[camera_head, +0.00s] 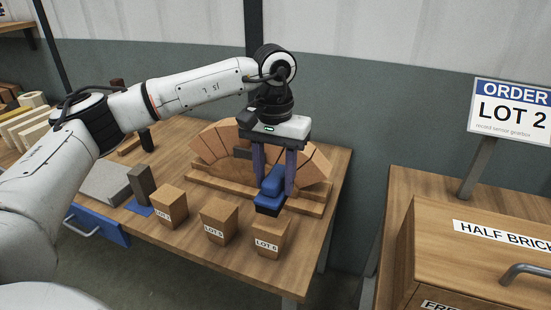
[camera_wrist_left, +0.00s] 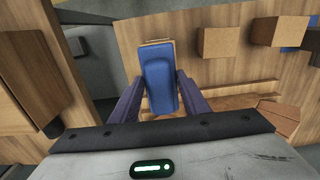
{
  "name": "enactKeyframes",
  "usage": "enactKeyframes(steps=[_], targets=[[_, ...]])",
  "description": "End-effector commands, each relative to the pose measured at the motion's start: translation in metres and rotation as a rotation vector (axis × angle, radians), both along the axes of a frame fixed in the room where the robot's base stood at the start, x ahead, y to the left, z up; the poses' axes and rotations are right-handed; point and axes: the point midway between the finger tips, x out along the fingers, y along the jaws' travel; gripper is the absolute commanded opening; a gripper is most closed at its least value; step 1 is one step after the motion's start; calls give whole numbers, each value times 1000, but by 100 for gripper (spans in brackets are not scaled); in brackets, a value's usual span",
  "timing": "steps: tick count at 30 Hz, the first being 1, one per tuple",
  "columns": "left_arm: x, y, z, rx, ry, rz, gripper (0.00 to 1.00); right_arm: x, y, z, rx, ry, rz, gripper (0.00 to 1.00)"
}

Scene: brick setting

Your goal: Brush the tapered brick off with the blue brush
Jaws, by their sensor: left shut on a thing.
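My left gripper (camera_head: 274,184) is shut on the blue brush (camera_head: 270,187), with one finger on each side of it. The brush is held low near the front of the wooden arch form, behind the brick labelled LOT 6 (camera_head: 270,238). It also shows between the fingers in the left wrist view (camera_wrist_left: 160,85), where it covers most of a tan block. Two more labelled bricks stand in the row: the LOT 5 brick (camera_head: 219,221) and a left one (camera_head: 171,204) with a hard-to-read label. These bricks look slightly tapered. Whether the brush touches anything is unclear.
Wedge bricks fan out in an arch (camera_head: 213,146) behind the gripper, with wooden rails (camera_head: 210,180) before it. A grey block (camera_head: 106,183) and an upright grey brick (camera_head: 141,182) stand left. A drawer cabinet (camera_head: 430,240) and ORDER LOT 2 sign (camera_head: 510,110) are at right.

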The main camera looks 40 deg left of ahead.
Motion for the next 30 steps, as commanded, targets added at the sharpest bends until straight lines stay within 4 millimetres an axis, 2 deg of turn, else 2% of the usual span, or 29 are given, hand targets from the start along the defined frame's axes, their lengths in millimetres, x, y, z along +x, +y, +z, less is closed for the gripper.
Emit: enactKeyframes(steps=[1, 9, 30], targets=[[0, 0, 9, 0, -2, 1, 9, 0, 0, 7, 0, 1, 0, 31], [-1, 2, 29, 0, 0, 4, 9, -1, 0, 19, -1, 3, 0, 31], [-1, 2, 31, 0, -1, 4, 9, -1, 0, 19, -1, 3, 0, 31]])
